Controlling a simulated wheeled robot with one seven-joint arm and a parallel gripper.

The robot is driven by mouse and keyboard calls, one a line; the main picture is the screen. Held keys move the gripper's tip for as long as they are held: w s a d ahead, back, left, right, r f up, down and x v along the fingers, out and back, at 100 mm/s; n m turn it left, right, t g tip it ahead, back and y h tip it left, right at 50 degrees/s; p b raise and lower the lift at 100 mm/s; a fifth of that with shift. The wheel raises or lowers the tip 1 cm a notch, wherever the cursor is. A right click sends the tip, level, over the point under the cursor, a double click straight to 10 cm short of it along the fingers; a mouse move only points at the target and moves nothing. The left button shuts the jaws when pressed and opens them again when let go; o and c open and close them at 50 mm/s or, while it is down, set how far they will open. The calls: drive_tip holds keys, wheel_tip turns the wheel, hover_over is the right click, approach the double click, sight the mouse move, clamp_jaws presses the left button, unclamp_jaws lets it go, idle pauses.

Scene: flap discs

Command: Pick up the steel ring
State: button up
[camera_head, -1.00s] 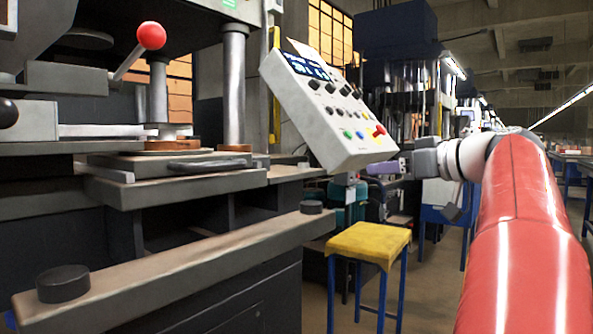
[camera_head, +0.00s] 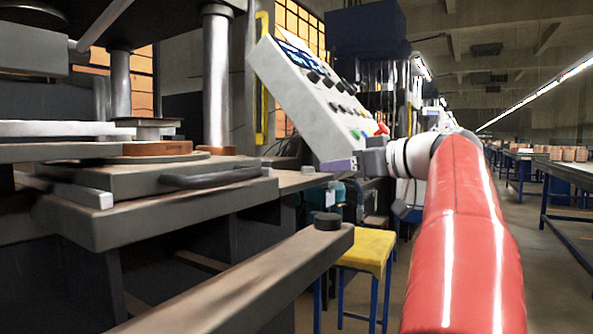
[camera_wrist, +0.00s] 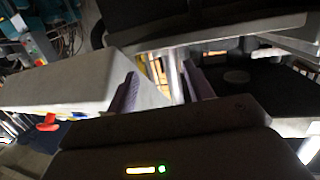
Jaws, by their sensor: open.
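I cannot make out a steel ring with certainty in either view. On the press at the left of the head view, a brown disc (camera_head: 157,148) lies on a flat plate, with a small grey metal piece (camera_head: 147,127) above it. A second brown collar (camera_head: 215,150) sits at the foot of the steel column. My gripper (camera_head: 343,165) is beside the lower edge of the tilted control box, right of the press and apart from the discs. In the wrist view its two purple fingers (camera_wrist: 160,88) are spread with nothing held between them.
The control box (camera_head: 305,100) hangs close to my gripper and also fills the left of the wrist view (camera_wrist: 65,85). A beam with a black knob (camera_head: 328,221) juts out in front. A yellow-topped stool (camera_head: 368,250) stands below. Open aisle lies at the right.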

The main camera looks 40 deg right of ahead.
sight(316, 175)
drive_tip(key=p+x, duration=0.2)
drive_tip(key=x, duration=0.4)
drive_tip(key=shift+w+a, duration=0.15)
drive_tip(key=shift+w, duration=0.25)
drive_tip(key=c, duration=1.1)
